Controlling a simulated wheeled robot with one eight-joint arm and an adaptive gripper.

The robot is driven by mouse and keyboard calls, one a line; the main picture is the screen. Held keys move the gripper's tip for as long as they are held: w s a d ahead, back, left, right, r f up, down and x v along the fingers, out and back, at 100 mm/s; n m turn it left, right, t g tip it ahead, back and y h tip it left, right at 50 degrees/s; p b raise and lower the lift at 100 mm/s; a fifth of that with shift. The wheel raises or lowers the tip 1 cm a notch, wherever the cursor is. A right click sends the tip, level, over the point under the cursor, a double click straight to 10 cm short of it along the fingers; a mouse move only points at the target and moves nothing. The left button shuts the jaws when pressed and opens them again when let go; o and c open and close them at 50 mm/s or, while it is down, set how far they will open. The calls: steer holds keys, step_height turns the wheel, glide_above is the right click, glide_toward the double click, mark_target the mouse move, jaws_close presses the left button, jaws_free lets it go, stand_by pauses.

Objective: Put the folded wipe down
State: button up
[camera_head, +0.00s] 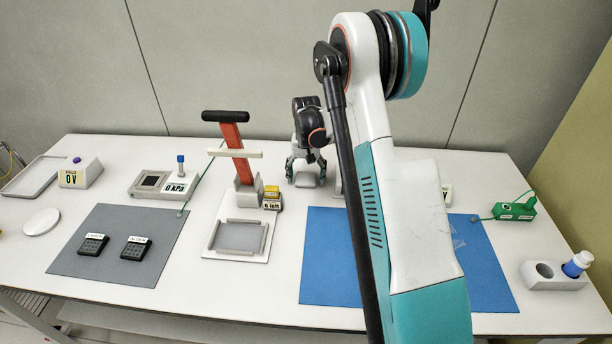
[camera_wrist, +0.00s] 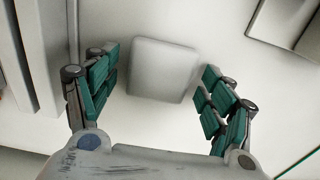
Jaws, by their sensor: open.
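The folded wipe (camera_wrist: 163,69) is a pale, rounded square on the white table, seen in the wrist view. My gripper (camera_wrist: 158,90) is open, with its green fingers apart on the left and right sides of the wipe. Neither finger visibly touches it. In the head view my gripper (camera_head: 306,172) points down near the back of the table, to the right of the red-levered press. A pale shape shows between its fingers there, too small to make out well.
The red-levered press (camera_head: 236,150) and a small yellow box (camera_head: 272,201) stand left of my gripper. A blue mat (camera_head: 327,260) lies in front, partly hidden by my arm.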

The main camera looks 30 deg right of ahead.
mark_target(306, 178)
step_height(306, 178, up, 12)
steer(key=p, duration=0.3)
steer(key=shift+p, duration=0.3)
